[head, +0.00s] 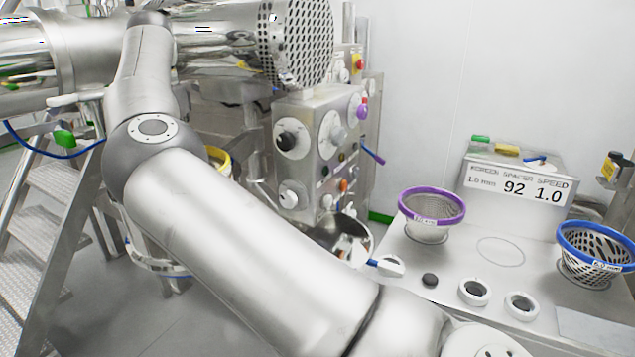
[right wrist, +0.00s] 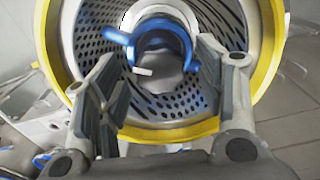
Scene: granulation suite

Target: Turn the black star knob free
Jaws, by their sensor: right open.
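No star-shaped knob shows clearly. In the head view a black knob (head: 287,139) sits on a pale disc on the steel machine's front panel, and a small black knob (head: 430,280) sits on the bench top; I cannot tell if either is the star knob. In the right wrist view my right gripper (right wrist: 157,62) is open and empty. Its fingers stand before a perforated basket (right wrist: 165,105) with a yellow rim (right wrist: 62,75). A blue curved part (right wrist: 168,40) shows inside, beyond the fingertips. My left gripper is not in view.
A large grey arm of mine crosses the head view and hides much of the middle. The bench at right holds a purple-rimmed basket (head: 432,207), a blue-rimmed basket (head: 597,254) and a display box (head: 515,180). Metal steps (head: 40,235) stand at left.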

